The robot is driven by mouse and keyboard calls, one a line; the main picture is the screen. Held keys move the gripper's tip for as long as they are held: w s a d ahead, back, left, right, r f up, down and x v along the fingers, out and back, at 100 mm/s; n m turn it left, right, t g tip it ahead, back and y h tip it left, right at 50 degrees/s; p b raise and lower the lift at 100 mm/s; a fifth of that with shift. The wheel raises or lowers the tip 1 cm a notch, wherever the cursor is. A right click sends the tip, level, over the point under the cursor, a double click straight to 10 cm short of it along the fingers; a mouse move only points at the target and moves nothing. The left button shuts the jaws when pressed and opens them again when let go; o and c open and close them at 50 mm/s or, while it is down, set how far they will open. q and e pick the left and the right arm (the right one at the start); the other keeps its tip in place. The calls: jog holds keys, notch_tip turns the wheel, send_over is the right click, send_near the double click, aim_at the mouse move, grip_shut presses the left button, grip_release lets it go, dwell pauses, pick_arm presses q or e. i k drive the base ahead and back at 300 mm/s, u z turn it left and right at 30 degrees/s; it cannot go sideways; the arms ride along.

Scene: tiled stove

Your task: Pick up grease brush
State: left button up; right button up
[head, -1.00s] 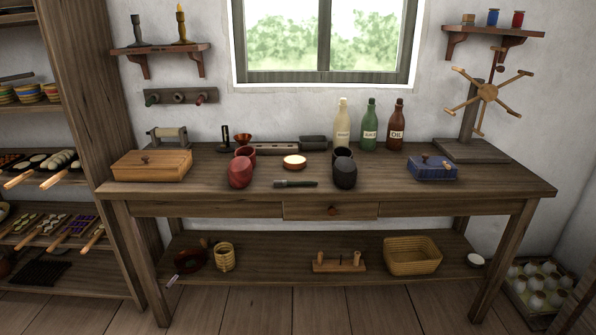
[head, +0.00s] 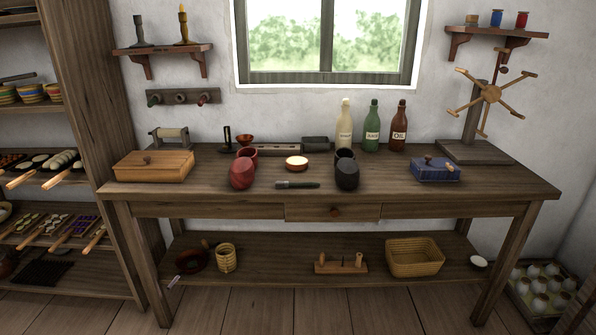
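A small dark tool with a light-tipped left end, which looks like the grease brush (head: 298,185), lies flat on the wooden table (head: 410,200) near its front edge. It lies between a red cup-like vessel (head: 242,174) on its left and a black one (head: 347,175) on its right. A small round dish with a pale filling (head: 296,163) sits just behind it. The tool is too small to make out its bristles clearly. Neither of my grippers is in view.
A wooden box (head: 153,166) stands at the table's left and a blue box (head: 435,170) at its right. Several bottles (head: 371,128) stand at the back. A basket (head: 414,258) sits on the lower shelf. The table's front right is clear.

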aim_at(278, 184)
jog(key=u, duration=1.2)
jog(key=i, duration=2.25)
jog(key=z, duration=3.25)
